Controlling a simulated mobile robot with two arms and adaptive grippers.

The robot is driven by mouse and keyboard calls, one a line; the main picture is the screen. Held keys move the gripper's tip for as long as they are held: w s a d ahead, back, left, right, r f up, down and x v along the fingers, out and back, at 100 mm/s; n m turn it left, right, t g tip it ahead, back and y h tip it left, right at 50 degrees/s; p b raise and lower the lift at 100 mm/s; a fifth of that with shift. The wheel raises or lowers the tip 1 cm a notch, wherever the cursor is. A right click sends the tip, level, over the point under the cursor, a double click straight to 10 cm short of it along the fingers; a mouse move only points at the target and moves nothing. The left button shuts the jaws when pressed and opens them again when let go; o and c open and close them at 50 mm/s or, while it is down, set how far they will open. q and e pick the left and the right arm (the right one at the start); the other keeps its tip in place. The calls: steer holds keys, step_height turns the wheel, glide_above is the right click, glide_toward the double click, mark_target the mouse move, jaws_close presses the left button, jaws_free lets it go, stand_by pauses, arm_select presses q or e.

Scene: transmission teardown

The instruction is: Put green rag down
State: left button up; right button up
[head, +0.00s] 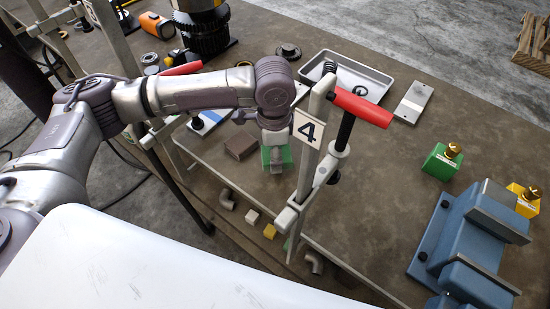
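The green rag (286,157) is a small, folded-looking green piece at my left gripper (277,165), near the middle of the head view. The gripper points down over the brown workbench (370,190). A grey finger lies across the front of the rag, and green shows on both sides of it; the gripper looks shut on the rag. I cannot tell whether the rag touches the bench. My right gripper is not in view.
A clamp with a number 4 sign (307,129) and red handle (362,107) stands just right of the rag. A brown block (240,147) lies left. A white tray (372,77) is behind, and a blue vise (480,240) is at right. The bench between clamp and vise is clear.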

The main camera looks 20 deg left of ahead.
arm_select(q)
steer(key=shift+w+f, duration=0.1)
steer(key=shift+f, duration=0.25)
step_height(320, 180, down, 4)
steer(key=shift+w+r+p, duration=0.15)
steer(key=shift+p, duration=0.2)
steer(key=o, duration=0.8)
steer(key=shift+o, duration=1.4)
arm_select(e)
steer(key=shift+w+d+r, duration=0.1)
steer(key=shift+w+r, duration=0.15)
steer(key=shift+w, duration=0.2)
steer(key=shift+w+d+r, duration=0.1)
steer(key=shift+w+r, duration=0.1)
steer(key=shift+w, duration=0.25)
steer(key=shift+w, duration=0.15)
